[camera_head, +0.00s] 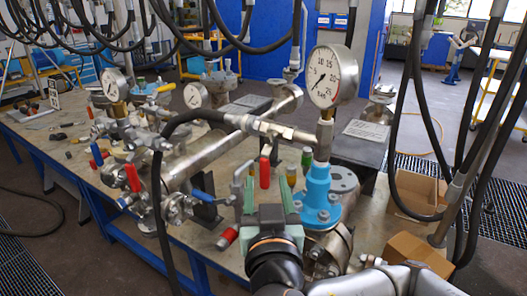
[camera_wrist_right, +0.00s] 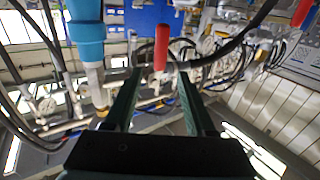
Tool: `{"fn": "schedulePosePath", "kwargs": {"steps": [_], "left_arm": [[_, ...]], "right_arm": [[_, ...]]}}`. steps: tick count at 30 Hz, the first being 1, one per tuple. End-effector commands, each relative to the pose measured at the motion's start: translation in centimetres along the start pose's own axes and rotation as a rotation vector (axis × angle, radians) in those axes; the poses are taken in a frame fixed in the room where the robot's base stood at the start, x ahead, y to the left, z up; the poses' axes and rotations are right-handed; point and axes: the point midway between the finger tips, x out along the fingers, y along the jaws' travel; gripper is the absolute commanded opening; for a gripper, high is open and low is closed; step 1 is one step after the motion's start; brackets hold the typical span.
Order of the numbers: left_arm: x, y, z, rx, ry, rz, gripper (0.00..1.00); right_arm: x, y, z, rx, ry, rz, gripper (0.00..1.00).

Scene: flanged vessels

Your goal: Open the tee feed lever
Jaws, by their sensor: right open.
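A red lever handle (camera_head: 264,172) hangs upright below the pipe tee beside the large pressure gauge (camera_head: 331,76). It is the red lever nearest my right gripper; no label shows that it is the tee feed lever. My right gripper (camera_head: 266,184) has green fingers, open, one on each side of this lever in the picture. In the right wrist view the red handle (camera_wrist_right: 161,47) shows between and beyond the open fingertips (camera_wrist_right: 160,73), with nothing held. Whether a finger touches it I cannot tell. My left gripper is not in view.
A light blue flanged fitting (camera_head: 317,192) stands right of the right gripper. A black hose (camera_head: 185,118) runs to the tee. Other red levers (camera_head: 133,177) and gauges (camera_head: 115,84) crowd the left. A red-ended part (camera_head: 227,238) lies on the table (camera_head: 205,252). Cardboard boxes (camera_head: 415,195) are at right.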

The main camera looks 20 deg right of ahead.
Motion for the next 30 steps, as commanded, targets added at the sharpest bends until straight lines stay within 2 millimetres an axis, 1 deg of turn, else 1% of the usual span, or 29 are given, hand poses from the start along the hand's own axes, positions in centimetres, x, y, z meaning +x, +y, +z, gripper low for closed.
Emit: {"fn": "schedulePosePath", "kwargs": {"steps": [1, 9, 12, 15, 21, 28, 29, 30], "left_arm": [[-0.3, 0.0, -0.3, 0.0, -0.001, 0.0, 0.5], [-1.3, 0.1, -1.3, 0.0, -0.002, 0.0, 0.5], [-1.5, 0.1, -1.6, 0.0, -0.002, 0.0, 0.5], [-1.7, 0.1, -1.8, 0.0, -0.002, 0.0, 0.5], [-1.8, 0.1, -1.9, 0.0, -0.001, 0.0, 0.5], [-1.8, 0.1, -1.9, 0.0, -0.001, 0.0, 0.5], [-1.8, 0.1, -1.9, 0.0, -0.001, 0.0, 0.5], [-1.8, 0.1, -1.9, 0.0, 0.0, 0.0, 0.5]], "right_arm": [[1.1, 0.2, -0.3, -0.004, 0.003, 0.007, 0.56], [6.7, 0.1, -0.4, -0.006, 0.002, 0.006, 0.56], [8.3, 0.1, -0.3, -0.004, 0.0, 0.006, 0.56], [9.5, 0.0, -0.2, -0.004, 0.0, 0.003, 0.56], [10.5, 0.0, 0.0, -0.002, -0.002, 0.001, 0.56], [10.5, 0.0, 0.1, -0.002, -0.002, 0.001, 0.56], [10.5, 0.0, 0.1, -0.002, -0.002, 0.001, 0.53], [10.5, 0.0, 0.0, -0.002, -0.002, 0.001, 0.49]]}}
